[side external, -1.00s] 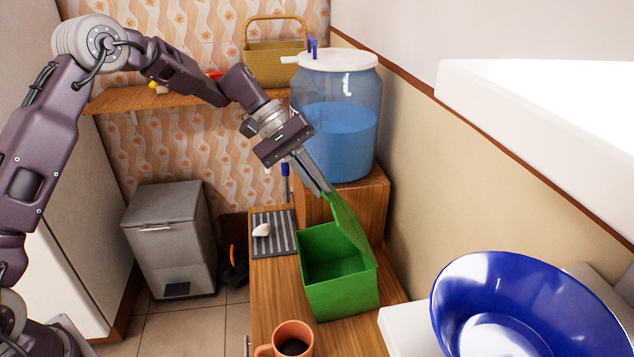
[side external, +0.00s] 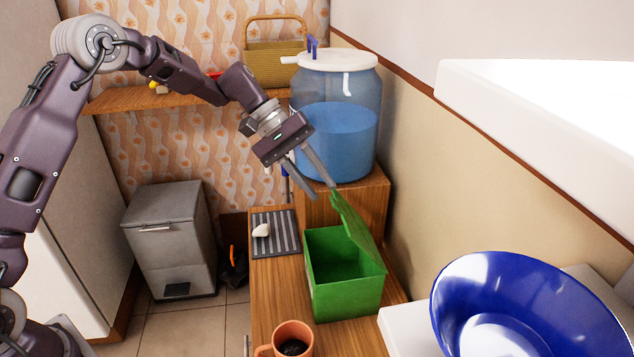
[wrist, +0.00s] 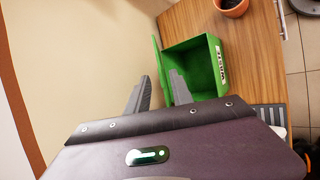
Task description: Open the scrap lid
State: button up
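The green scrap box (side external: 344,287) stands on the wooden counter, and its inside is visible from above. Its green lid (side external: 356,226) is hinged at the right side and stands up, tilted. My gripper (side external: 326,191) is just above the lid's top end, with its fingers spread apart and nothing between them. In the wrist view the box (wrist: 196,68) shows open beyond my fingers (wrist: 160,88), with a label on its side. The lid (wrist: 157,68) shows there as a thin green edge at the box's left. I cannot tell whether a finger touches the lid.
A water jar (side external: 340,125) stands on a wooden block behind the box. An orange mug (side external: 292,340) is in front, and a blue bowl (side external: 530,310) is at the right. A striped mat (side external: 274,236) with a white item lies at the left. The wall is close on the right.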

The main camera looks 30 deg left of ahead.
jog(key=v, duration=0.6)
jog(key=shift+a+r, duration=0.3)
jog(key=shift+r, duration=0.05)
jog(key=shift+c, duration=0.7)
jog(key=f+n+h, duration=0.1)
jog(key=f, duration=0.1)
jog(key=s+f+n+g, duration=0.1)
jog(key=f, duration=0.1)
jog(key=s+f+n+h, duration=0.1)
jog(key=f, duration=0.1)
jog(key=shift+s+d+f+g+h, duration=0.1)
jog(key=shift+d+f+g+h, duration=0.1)
jog(key=shift+d+g+h, duration=0.15)
grip_shut()
jog(key=n+t+h, duration=0.7)
jog(key=n+t, duration=1.2)
jog(key=n, duration=1.6)
send_near(333, 204)
jog(key=shift+g, duration=0.35)
jog(key=x, duration=0.4)
jog(key=w+x, duration=0.1)
jog(key=x, duration=0.1)
jog(key=shift+w+a, duration=0.15)
jog(key=shift+a, duration=0.05)
